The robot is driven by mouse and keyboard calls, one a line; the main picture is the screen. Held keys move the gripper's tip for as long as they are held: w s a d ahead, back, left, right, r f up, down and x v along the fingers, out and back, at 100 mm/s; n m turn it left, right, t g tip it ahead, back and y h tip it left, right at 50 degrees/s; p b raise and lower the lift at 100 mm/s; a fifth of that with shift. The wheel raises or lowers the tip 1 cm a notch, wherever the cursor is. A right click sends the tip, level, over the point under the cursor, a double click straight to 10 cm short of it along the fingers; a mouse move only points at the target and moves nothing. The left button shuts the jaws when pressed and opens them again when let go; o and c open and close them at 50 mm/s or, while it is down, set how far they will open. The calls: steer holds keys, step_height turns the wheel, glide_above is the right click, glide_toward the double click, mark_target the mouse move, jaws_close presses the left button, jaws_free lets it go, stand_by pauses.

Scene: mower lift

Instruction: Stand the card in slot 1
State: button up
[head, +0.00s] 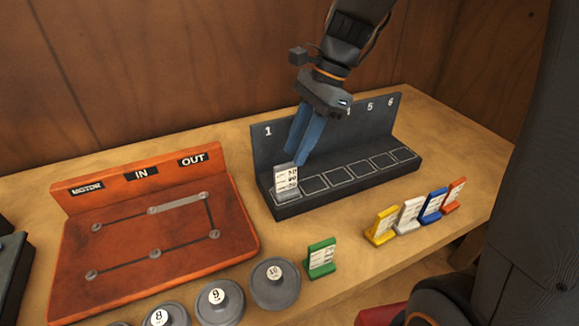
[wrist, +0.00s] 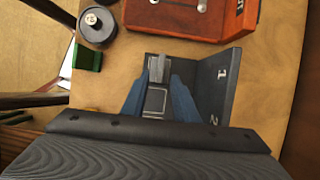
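A card with a white printed face and grey base (head: 287,180) stands upright in slot 1, at the left end of the dark numbered rack (head: 345,192). In the wrist view the card (wrist: 158,68) shows just past my fingertips, with an empty slot outline nearer. My gripper (head: 300,158) has blue fingers pointing down, just above and behind the card. In the wrist view the fingers (wrist: 157,82) are apart with a gap between them, and the card seems free of them. The other slots to the right are empty.
Green (head: 320,258), yellow (head: 381,227), white (head: 408,215), blue (head: 432,205) and orange (head: 453,195) cards stand in front of the rack. Grey numbered weights (head: 275,285) stand at the front left. An orange panel (head: 150,240) is left of the rack. A wooden wall is behind.

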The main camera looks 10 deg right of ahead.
steer(key=s+d+f+n+h, duration=0.1)
steer(key=s+d+f+n, duration=0.1)
steer(key=d+n, duration=0.1)
steer(key=s+d+f+n+t+h, duration=0.1)
steer(key=s+d+f+n, duration=0.2)
steer(key=n, duration=0.3)
steer(key=s+d+f+n+t+h, duration=0.1)
steer(key=s+d+f+n+h, duration=0.1)
steer(key=s+d+f+n, duration=0.1)
steer(key=shift+d+f+n, duration=0.15)
steer(key=shift+d+n, duration=0.1)
steer(key=shift+n, duration=0.65)
steer(key=shift+s+d+f+n, duration=0.15)
steer(key=shift+s+f+n, duration=0.15)
steer(key=shift+n, duration=0.3)
